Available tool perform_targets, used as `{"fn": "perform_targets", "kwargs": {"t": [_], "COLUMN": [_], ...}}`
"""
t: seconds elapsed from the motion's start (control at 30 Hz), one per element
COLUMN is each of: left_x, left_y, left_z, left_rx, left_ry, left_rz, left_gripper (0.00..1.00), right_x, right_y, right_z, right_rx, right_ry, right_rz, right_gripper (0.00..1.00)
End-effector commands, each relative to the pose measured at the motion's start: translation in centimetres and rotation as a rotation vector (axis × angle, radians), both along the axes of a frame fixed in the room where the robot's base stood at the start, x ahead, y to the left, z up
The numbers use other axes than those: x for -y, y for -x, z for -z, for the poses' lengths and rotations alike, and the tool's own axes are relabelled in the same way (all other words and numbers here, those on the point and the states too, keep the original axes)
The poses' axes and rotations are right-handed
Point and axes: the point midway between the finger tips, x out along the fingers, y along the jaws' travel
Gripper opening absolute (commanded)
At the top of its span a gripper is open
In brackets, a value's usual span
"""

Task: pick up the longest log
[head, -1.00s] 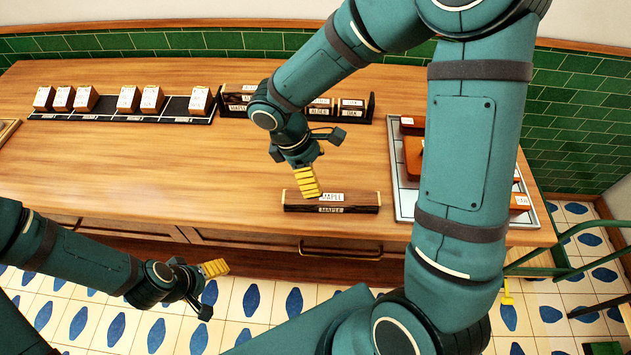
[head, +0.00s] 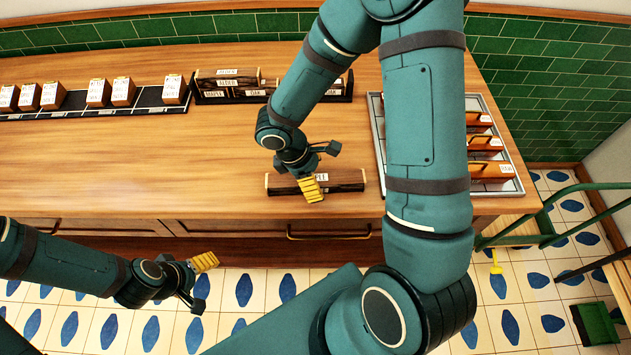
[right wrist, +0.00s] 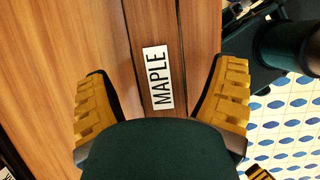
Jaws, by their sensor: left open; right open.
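My right gripper (head: 311,190) is over the middle of this log. In the right wrist view my right gripper (right wrist: 163,85) is open, with one yellow finger on each side of the log; I cannot tell whether they touch it. Shorter-looking labelled logs (head: 226,83) are stacked in a dark rack at the back. My left gripper (head: 204,264) is open and empty, in front of the counter.
A black strip (head: 146,107) with several labelled wooden blocks runs along the back left. A grey-rimmed tray (head: 377,130) with reddish-brown labelled pieces is at the right, partly behind my arm. A green railing (head: 560,236) stands beyond it. The counter's left middle is clear.

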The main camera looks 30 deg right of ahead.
Motion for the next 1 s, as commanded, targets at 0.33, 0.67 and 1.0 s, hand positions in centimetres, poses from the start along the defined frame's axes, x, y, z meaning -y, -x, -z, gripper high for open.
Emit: {"fn": "perform_targets", "kwargs": {"t": [0.33,0.67,1.0], "left_x": [0.0,0.0,0.0], "left_y": [0.1,0.1,0.1], "left_z": [0.4,0.4,0.3], "left_rx": [-0.003,-0.003,-0.002], "left_ry": [0.001,0.001,0.000], "left_rz": [0.002,0.002,0.002], "left_gripper": [0.78,0.78,0.78], "right_x": [0.7,0.7,0.7], "right_y": [0.4,0.4,0.3], "right_z": [2.1,2.0,1.6], "right_rx": [0.000,0.000,0.003], "right_ry": [0.000,0.000,0.000], "right_rz": [0.001,0.001,0.001], "right_gripper": [0.85,0.07,0.05]}}
